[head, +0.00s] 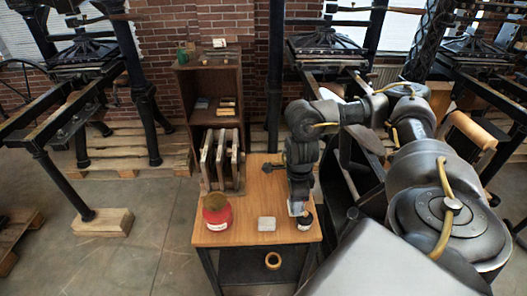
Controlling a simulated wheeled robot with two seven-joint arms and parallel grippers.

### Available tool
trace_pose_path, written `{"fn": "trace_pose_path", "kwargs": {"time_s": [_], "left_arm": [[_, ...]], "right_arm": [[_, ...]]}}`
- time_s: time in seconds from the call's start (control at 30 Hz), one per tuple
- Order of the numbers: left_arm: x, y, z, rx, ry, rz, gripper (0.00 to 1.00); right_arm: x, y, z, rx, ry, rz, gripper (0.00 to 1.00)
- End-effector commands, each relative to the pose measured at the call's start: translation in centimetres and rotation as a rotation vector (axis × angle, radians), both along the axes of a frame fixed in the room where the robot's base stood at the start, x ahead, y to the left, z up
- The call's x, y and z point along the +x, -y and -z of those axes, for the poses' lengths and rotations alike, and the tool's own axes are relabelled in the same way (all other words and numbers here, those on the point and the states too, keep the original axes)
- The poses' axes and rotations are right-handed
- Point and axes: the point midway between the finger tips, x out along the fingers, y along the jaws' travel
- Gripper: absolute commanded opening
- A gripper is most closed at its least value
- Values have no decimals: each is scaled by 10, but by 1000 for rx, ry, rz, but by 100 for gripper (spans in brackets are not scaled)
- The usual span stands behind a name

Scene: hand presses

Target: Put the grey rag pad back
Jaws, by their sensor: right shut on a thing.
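My right gripper (298,208) points down over the right front part of the wooden table. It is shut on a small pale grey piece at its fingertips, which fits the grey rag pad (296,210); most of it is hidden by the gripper. A flat light grey square (267,223) lies on the table to the left of the gripper; I cannot tell what it is. A small dark pot (306,222) stands right beside the fingertips; whether they touch is unclear. My left gripper is not in view.
The wooden table (239,236) also holds a red jar (217,214) at front left and a rack of upright plates (221,160) behind. A tape roll (273,261) lies on the shelf below. A wooden cabinet (211,76) stands behind. Black presses surround the area.

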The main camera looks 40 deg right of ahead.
Motion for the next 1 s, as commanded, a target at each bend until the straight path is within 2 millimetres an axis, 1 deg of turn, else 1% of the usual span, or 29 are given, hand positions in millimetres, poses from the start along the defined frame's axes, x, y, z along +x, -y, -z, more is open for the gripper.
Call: {"fn": "trace_pose_path", "kwargs": {"time_s": [0.13,0.23,0.27,0.53,0.6,0.7,0.83,1.0], "left_arm": [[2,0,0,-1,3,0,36],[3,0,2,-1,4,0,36],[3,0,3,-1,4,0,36],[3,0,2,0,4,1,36],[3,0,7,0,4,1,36],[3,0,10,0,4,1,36],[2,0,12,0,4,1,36],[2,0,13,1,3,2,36]], "right_arm": [[3,0,2,0,0,1,37],[17,0,9,0,-1,3,37],[23,-1,12,0,-1,3,37],[92,-2,42,1,-3,4,37],[103,-2,60,2,-5,4,37],[118,-2,77,1,-3,3,37],[131,-1,91,1,-1,2,37],[137,-1,95,1,1,-1,37]]}}
